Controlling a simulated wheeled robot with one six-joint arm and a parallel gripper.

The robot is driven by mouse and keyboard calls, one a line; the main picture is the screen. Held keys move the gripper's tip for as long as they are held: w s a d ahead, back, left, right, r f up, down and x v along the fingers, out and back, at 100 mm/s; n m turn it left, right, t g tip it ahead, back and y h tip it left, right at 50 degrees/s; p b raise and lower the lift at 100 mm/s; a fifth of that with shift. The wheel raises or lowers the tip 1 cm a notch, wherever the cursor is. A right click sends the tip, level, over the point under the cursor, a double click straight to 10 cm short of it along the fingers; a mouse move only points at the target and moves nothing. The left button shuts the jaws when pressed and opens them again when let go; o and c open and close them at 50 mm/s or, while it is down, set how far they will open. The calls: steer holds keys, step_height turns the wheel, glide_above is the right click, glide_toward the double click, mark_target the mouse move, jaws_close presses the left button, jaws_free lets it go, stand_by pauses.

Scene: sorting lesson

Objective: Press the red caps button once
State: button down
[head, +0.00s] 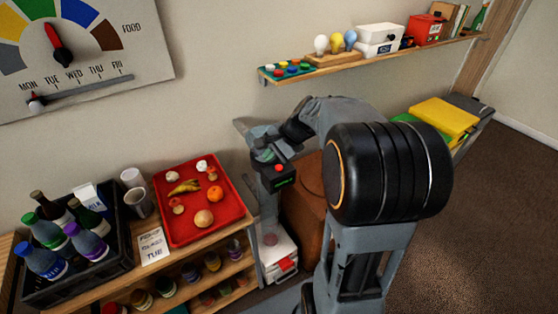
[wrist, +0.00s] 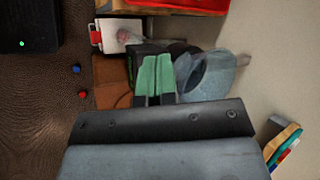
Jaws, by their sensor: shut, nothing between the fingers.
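The red button (head: 279,168) sits on a black box with small green lettering, on a tall grey machine against the wall. Its label is too small to read. My gripper (head: 265,153) reaches from the right to the top of this machine, its fingers close to the black box above the button. In the wrist view my gripper (wrist: 156,62) has its two green-grey fingers together with nothing between them. The dark box (wrist: 142,48) shows just beyond the fingertips; the red button cannot be made out there. Whether the fingers touch the machine cannot be told.
A clear bluish hopper (wrist: 207,74) is close beside the fingers. A white base with a red part (head: 278,262) stands below. A red food tray (head: 236,207) and a black bottle crate (head: 122,237) are left. The wall shelf (head: 375,57) holds bulbs and boxes above.

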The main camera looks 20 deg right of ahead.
mark_target(279, 168)
steer(key=w+d+m+t+y+p, duration=0.1)
steer(key=w+d+m, duration=0.3)
steer(key=w+d, duration=0.1)
steer(key=shift+w+d+r+m+t, duration=0.2)
steer(key=shift+m+t, duration=0.1)
steer(key=shift+t, duration=0.1)
steer(key=shift+f, duration=0.1)
step_height(279, 168, down, 9)
steer(key=b, duration=0.6)
steer(key=shift+r+b, duration=0.2)
steer(key=shift+b, duration=0.2)
steer(key=shift+f, duration=0.15)
stand_by(1.4)
steer(key=shift+f+b, duration=0.3)
steer(key=shift+b, duration=0.05)
steer(key=shift+s+f+b, duration=0.1)
steer(key=shift+f+b, duration=0.3)
steer(key=shift+f, duration=0.05)
stand_by(0.6)
steer(key=shift+r, duration=0.1)
steer(key=shift+r+p, duration=0.75)
steer(key=shift+r, duration=0.1)
